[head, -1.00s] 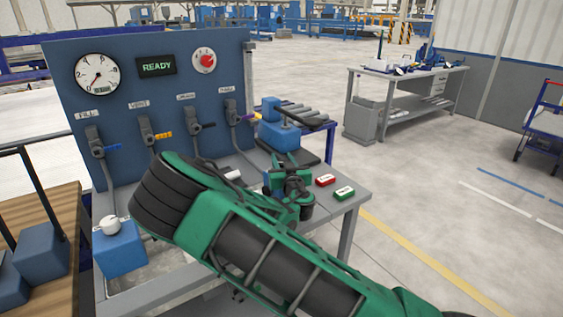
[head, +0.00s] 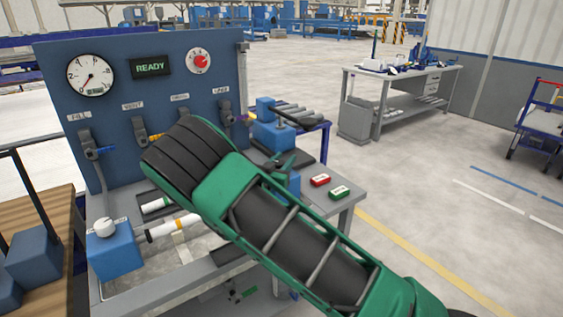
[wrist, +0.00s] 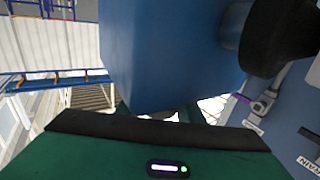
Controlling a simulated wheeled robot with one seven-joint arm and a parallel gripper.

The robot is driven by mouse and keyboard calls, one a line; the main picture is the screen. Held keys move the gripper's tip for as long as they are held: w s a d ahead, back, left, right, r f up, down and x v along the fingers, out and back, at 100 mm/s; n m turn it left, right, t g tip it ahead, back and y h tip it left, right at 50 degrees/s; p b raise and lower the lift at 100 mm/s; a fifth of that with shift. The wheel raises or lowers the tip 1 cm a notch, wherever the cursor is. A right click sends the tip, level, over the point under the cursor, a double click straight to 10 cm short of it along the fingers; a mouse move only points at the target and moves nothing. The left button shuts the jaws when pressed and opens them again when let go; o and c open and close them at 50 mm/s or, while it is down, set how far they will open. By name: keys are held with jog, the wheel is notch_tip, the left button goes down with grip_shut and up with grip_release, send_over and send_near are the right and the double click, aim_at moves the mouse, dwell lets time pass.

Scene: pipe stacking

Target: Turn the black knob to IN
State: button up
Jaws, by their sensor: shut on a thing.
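A large blue block (wrist: 170,50) fills the middle of the wrist view, with a round black knob (wrist: 278,38) standing out to its right. My gripper (wrist: 158,112) is at the lower edge of this block, and the block covers most of its fingers. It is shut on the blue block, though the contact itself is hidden. In the head view my green arm hides most of the gripper; a small blue part (head: 294,184) shows beside it over the bench. No IN mark is readable.
The blue panel (head: 62,60) carries a gauge (head: 90,75), a READY display (head: 150,67), a red knob (head: 199,61) and several valves. A blue box (head: 115,255) with a white knob stands at left.

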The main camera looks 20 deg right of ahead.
jog(key=shift+s+f+m+g+h, duration=0.15)
jog(key=shift+s+m+g+h, duration=0.05)
jog(key=shift+m+g+h, duration=0.85)
jog(key=shift+g, duration=0.25)
jog(key=o, duration=1.1)
jog(key=shift+a, duration=0.1)
jog(key=shift+c, duration=0.2)
jog(key=v, duration=1)
jog(key=shift+a, duration=0.25)
jog(key=shift+s+f, duration=0.1)
jog(key=shift+s, duration=0.05)
